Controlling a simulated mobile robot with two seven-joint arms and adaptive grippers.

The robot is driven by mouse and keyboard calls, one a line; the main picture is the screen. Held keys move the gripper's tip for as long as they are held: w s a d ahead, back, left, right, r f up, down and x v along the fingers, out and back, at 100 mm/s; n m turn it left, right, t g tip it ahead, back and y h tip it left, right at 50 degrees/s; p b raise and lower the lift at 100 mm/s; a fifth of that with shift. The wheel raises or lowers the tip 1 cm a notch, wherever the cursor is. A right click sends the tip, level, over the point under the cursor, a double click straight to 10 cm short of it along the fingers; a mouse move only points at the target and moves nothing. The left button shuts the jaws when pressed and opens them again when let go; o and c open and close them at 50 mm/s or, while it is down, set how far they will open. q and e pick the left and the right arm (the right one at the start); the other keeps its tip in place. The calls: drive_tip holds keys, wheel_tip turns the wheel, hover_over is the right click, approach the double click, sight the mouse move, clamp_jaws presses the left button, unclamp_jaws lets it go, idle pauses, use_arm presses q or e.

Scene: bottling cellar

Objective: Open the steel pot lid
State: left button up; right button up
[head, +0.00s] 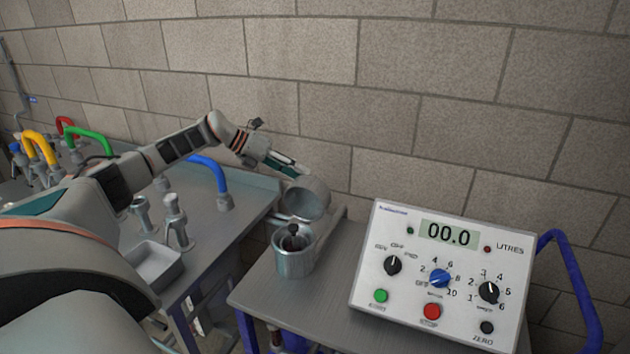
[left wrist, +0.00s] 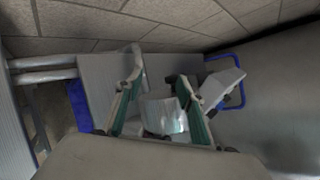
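The steel pot (head: 294,262) stands on the grey bench to the left of the control box. A dark, rounded piece (head: 292,238) shows in its mouth. The round steel lid (head: 305,199) stands tilted up above the back of the pot, so the pot looks open. My left gripper (head: 296,171) is just above the lid's upper edge; I cannot tell whether it touches. In the left wrist view, its two green-padded fingers (left wrist: 158,68) are spread apart, with shiny steel (left wrist: 163,117) showing between them. My right gripper is not in view.
A white control box (head: 440,275) reading 00.0 stands close on the right, with a blue rail (head: 575,280) beyond. Taps (head: 176,222), a small tray (head: 154,266) and a blue hose (head: 215,172) are at left. A block wall rises behind.

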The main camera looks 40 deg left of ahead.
use_arm(q)
drive_tip(key=v, duration=0.4)
drive_tip(key=shift+s+a+r, duration=0.1)
drive_tip(key=shift+a+r, duration=0.05)
drive_tip(key=shift+r, duration=0.3)
